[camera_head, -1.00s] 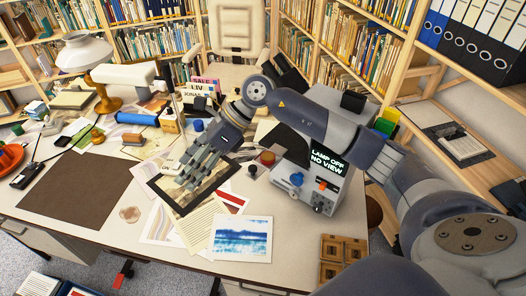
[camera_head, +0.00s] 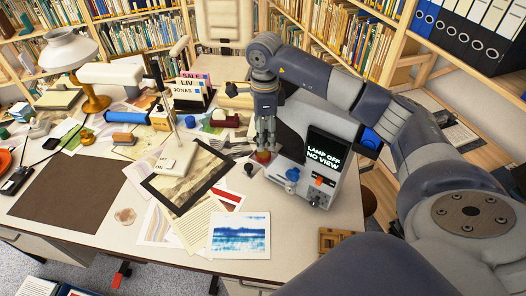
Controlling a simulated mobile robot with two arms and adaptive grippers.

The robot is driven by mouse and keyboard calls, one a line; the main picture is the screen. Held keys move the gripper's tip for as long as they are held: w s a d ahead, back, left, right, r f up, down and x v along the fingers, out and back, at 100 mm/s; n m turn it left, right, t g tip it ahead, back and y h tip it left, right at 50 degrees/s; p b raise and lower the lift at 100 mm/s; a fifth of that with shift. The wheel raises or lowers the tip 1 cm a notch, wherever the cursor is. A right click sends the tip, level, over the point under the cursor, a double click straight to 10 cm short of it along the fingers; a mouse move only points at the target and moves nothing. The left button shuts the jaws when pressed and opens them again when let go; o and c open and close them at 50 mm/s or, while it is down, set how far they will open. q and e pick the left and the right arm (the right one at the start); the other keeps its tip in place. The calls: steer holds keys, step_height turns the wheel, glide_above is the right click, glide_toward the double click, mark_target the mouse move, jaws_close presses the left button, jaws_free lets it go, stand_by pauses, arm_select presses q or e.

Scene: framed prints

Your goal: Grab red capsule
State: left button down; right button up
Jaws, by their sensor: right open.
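A small red round thing (camera_head: 263,157), which looks like the red capsule, sits on the desk just left of the grey device. It is partly hidden by the fingers of my right gripper (camera_head: 265,146). That gripper points straight down with its fingertips at the capsule's top. The jaws are open; I cannot tell whether a fingertip touches it. My left gripper is not in view.
The grey device (camera_head: 328,183) with a "LAMP OFF NO VIEW" screen stands close on the right. A small dark knob (camera_head: 249,170) lies just left. A dark-framed print (camera_head: 216,183) and a dark red object (camera_head: 225,118) are nearby. The brown mat (camera_head: 70,192) is clear.

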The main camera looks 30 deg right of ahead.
mark_target(263, 154)
steer(key=shift+s+a+f+p, duration=0.1)
steer(key=shift+a+f+p, duration=0.05)
steer(key=shift+f+p, duration=0.35)
steer(key=f, duration=0.1)
steer(key=f+p, duration=0.2)
steer(key=f, duration=0.1)
steer(key=shift+s+a+f, duration=0.1)
steer(key=shift+s+a, duration=0.1)
steer(key=shift+a, duration=0.05)
steer(key=shift+f, duration=0.2)
steer(key=c, duration=1.1)
